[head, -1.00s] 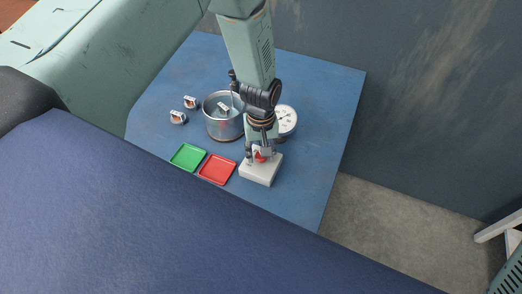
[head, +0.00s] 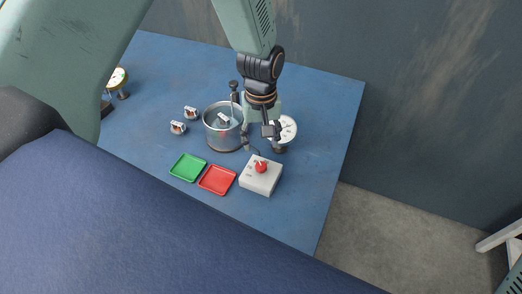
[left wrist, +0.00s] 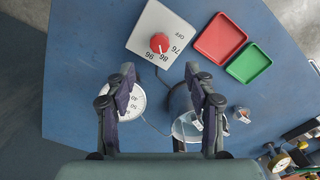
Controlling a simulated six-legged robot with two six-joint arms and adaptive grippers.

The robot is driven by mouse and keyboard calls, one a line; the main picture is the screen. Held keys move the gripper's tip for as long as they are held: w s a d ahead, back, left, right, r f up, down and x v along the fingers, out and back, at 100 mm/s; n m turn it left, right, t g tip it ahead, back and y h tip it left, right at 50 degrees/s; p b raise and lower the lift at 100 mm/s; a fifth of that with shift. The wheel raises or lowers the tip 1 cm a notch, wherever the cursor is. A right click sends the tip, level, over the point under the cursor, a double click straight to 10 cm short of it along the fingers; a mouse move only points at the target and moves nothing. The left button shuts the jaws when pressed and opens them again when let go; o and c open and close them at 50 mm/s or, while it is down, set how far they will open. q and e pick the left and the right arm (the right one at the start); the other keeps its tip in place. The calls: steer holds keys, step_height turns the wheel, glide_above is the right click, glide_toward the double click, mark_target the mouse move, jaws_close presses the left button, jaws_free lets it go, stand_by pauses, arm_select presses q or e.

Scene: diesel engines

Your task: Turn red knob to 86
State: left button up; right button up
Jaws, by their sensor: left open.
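The red knob (head: 261,167) sits on top of a white box (head: 260,178) at the table's front. In the left wrist view the knob (left wrist: 159,43) is uncovered, with OFF, 76, 86 and 96 printed around it on the box (left wrist: 141,36). The knob's white mark appears to point toward 86. My left gripper (head: 260,139) is open and empty, apart from the knob and behind it in the head view. Its fingers (left wrist: 160,76) are spread on either side in the wrist view. My right gripper is not in view.
A metal pot (head: 223,141) stands left of the gripper, and a white dial (head: 288,127) stands close on its right. Green (head: 188,167) and red (head: 217,180) trays lie left of the box. Two small parts and another gauge (head: 118,77) are farther left. The blue table's right side is clear.

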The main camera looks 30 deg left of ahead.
arm_select(q)
step_height(320, 180, up, 2)
steer(key=shift+r, duration=0.2)
stand_by(0.6)
